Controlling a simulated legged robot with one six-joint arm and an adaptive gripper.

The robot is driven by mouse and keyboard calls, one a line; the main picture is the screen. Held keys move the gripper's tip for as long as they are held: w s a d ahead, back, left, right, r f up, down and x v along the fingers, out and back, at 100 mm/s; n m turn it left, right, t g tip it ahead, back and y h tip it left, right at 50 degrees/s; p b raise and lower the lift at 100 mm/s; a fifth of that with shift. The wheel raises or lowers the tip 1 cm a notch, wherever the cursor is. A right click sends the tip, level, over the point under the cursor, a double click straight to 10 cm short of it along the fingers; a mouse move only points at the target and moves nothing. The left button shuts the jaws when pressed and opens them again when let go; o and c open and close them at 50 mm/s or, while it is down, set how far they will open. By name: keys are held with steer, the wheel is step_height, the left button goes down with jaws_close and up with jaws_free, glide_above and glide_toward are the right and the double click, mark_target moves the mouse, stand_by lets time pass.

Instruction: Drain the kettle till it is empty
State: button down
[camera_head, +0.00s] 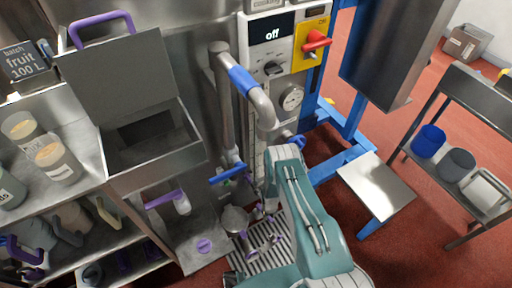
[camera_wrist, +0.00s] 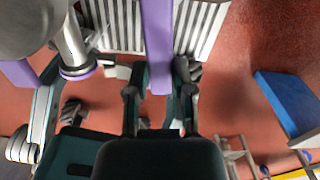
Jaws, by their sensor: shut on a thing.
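My gripper (camera_wrist: 159,88) is shut on a purple lever (camera_wrist: 157,40), which runs between its fingers from the top of the wrist view. A steel outlet pipe with a purple ring (camera_wrist: 76,70) stands to its left. A large steel body (camera_head: 185,45), perhaps the kettle, stands behind a pipe with a blue grip (camera_head: 243,80). Its inside is out of sight, and I cannot tell the liquid level. The control panel (camera_head: 270,50) reads "off".
A slatted floor grate (camera_head: 262,260) lies below the outlet. A steel hopper box with an open lid (camera_head: 150,150) and a shelf of jars stand left. A low steel step (camera_head: 376,190) and a rack with a blue cup (camera_head: 428,141) stand right.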

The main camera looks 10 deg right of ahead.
steer(key=shift+w+d+n, duration=0.1)
steer(key=shift+n, duration=0.2)
steer(key=shift+w+d+n, duration=0.4)
steer(key=shift+d+n, duration=0.2)
steer(key=shift+n, duration=0.6)
steer(key=shift+w+d+n, duration=0.25)
steer(key=shift+w+n, duration=0.05)
steer(key=shift+n, duration=0.35)
steer(key=shift+w+d+n, duration=0.2)
steer(key=shift+w+n, duration=0.05)
steer(key=shift+n, duration=0.4)
steer(key=shift+w+d+n, duration=0.3)
steer(key=shift+w+n, duration=0.3)
steer(key=shift+n, duration=0.7)
